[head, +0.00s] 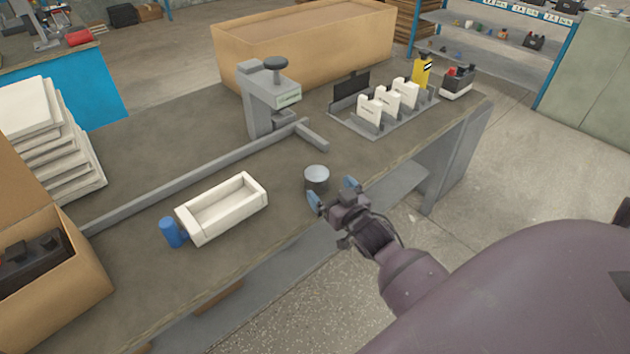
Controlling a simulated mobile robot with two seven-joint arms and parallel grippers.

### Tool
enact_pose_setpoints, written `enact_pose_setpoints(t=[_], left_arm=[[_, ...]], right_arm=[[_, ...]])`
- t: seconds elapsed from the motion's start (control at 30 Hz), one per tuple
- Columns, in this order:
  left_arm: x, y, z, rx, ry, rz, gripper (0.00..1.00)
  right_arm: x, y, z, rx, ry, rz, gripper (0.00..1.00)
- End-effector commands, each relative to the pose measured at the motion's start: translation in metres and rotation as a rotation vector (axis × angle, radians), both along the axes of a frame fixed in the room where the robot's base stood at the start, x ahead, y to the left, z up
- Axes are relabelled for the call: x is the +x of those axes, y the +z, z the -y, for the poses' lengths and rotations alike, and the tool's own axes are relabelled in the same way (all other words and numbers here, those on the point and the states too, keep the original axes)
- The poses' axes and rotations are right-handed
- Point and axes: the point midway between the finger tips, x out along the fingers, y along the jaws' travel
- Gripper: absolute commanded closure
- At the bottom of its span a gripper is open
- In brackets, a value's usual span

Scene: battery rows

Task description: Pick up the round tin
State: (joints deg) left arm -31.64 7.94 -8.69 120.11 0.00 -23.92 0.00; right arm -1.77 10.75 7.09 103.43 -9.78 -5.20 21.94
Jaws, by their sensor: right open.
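The round tin (316,179) is a small grey metal cylinder standing upright on the workbench (270,236), near its front edge. My right gripper (332,192) is at the bench's front edge, just in front of the tin. Its two blue-tipped fingers are spread apart, one low left of the tin and one to its right. Nothing is held between them. I cannot tell whether the fingers touch the tin. My left gripper is not in view.
A white tray (190,236) and a blue cylinder (170,232) lie left of the tin. A grey press (262,112) and a long rail (190,181) stand behind it. A cardboard box (70,290) fills the near left.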

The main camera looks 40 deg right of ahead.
Motion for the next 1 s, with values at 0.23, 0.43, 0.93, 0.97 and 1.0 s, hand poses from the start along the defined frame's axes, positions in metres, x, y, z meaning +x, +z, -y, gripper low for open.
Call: enact_pose_setpoints(t=[0.23,0.43,0.93,0.97,1.0], left_arm=[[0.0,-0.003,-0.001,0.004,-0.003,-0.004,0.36],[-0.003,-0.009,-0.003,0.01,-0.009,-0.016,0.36],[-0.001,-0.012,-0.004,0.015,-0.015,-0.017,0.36],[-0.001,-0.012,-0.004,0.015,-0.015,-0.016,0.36],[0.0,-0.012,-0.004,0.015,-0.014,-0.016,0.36]], right_arm=[[0.02,-0.002,0.002,-0.001,-0.001,-0.003,0.03],[0.036,-0.007,0.004,-0.002,0.0,-0.003,0.03],[0.071,-0.009,0.008,-0.001,-0.001,-0.002,0.03],[0.071,-0.009,0.008,-0.001,-0.001,-0.001,0.03],[0.071,-0.009,0.008,-0.001,0.0,-0.001,0.03]])
